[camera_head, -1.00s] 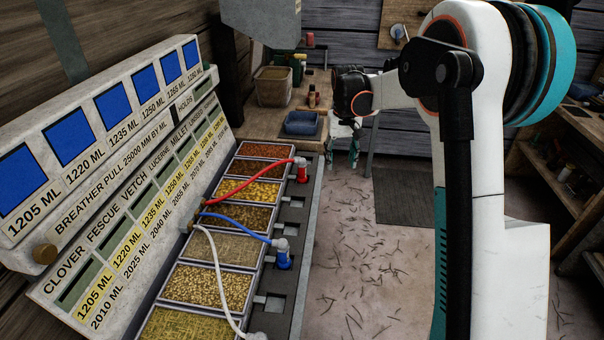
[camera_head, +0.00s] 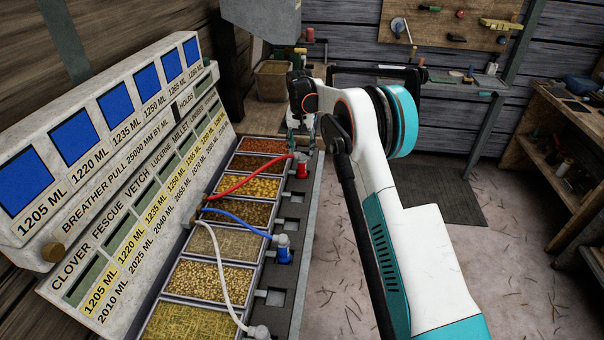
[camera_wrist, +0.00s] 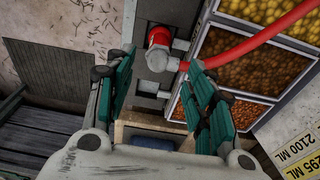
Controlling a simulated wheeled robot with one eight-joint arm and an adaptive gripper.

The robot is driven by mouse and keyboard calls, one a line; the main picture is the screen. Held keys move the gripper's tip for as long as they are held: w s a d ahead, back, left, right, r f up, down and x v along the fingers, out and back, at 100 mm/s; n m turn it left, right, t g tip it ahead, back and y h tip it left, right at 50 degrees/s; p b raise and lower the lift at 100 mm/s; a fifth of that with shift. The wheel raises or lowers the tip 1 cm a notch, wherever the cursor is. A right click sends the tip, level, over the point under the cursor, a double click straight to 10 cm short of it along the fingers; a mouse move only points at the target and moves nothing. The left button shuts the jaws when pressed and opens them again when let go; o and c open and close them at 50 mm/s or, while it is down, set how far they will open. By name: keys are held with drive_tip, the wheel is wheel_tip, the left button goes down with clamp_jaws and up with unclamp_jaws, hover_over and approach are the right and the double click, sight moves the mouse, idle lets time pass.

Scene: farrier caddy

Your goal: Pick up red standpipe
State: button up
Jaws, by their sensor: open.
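The red standpipe (camera_head: 302,168) stands upright in the grey rail (camera_head: 290,225) on the right of the seed trays, with a red hose running from it to the panel. In the wrist view the red standpipe (camera_wrist: 158,40) has a grey elbow on it and lies beyond and between my fingertips. My gripper (camera_head: 301,148) is over the far end of the rail, just behind the standpipe in the head view.
A blue standpipe (camera_head: 284,250) and a white-hosed standpipe (camera_head: 258,332) stand nearer along the rail. The seed trays (camera_head: 204,284) and the labelled panel (camera_head: 120,185) lie left. The floor to the right is open. A workbench (camera_head: 265,115) stands behind.

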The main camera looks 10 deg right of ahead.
sight(302, 164)
drive_tip(key=f+b, duration=0.1)
drive_tip(key=f, duration=0.2)
drive_tip(key=f+b, duration=0.1)
drive_tip(key=f, duration=0.2)
drive_tip(key=w+f+b, duration=0.1)
drive_tip(key=f, duration=0.3)
drive_tip(key=shift+d+f, duration=0.1)
drive_tip(key=shift+d, duration=0.15)
clamp_jaws()
